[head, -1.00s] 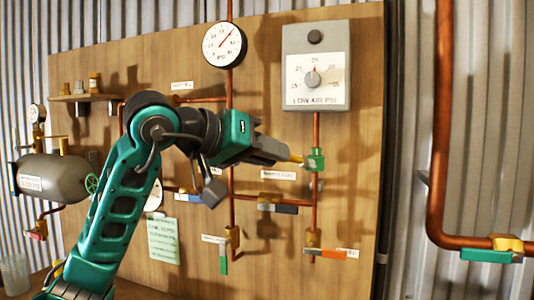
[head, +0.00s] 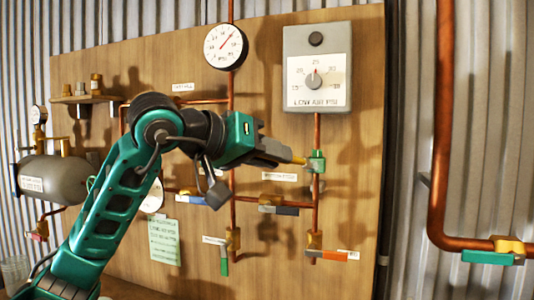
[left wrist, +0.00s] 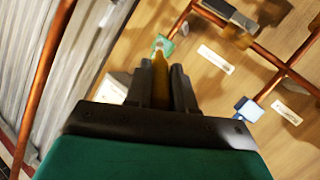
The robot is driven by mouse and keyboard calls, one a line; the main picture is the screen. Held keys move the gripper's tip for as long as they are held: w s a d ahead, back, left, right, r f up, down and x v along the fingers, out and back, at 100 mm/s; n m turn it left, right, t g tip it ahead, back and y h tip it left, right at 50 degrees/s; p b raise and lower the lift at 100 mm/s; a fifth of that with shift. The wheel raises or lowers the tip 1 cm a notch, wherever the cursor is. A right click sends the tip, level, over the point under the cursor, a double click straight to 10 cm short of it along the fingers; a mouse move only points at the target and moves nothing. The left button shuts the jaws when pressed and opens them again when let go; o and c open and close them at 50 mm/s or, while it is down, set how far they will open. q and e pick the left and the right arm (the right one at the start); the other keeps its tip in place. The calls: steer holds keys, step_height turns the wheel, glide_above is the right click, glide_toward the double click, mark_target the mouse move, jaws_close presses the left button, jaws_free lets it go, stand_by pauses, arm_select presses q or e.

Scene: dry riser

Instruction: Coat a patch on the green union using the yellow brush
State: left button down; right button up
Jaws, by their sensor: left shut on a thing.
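The green union (head: 317,163) sits on the vertical copper pipe below the grey dial box in the head view. It also shows in the left wrist view (left wrist: 163,47), just beyond the brush tip. My left gripper (head: 290,158) is shut on the yellow brush (head: 299,160), which points right toward the union. In the left wrist view the brush (left wrist: 160,80) stands between the two dark fingers. Its tip is at or very near the union; I cannot tell if they touch. My right gripper is not in view.
The grey dial box (head: 317,70) juts out above the union. A round gauge (head: 226,46) is to its left. A grey tank (head: 54,180) is at the left.

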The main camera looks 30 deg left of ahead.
arm_select(q)
steer(key=shift+d+r, duration=0.1)
steer(key=shift+d, duration=0.15)
steer(key=shift+a, duration=0.25)
steer(key=shift+s+a+b, duration=0.15)
steer(key=shift+a+b, duration=0.3)
steer(key=shift+a, duration=0.15)
steer(key=shift+w+d+p, duration=0.2)
steer(key=shift+d+p, duration=0.35)
steer(key=shift+d, duration=0.3)
steer(key=shift+a+b, duration=0.3)
steer(key=shift+a, duration=0.05)
steer(key=shift+s+a, duration=0.2)
steer(key=shift+a, duration=0.3)
steer(key=shift+w+d, duration=0.1)
steer(key=shift+d, duration=0.35)
steer(key=shift+w+d+p, duration=0.1)
steer(key=shift+d+p, duration=0.3)
steer(key=shift+a+b, duration=0.35)
steer(key=shift+a, duration=0.05)
steer(key=shift+s+a, duration=0.25)
steer(key=shift+a, duration=0.25)
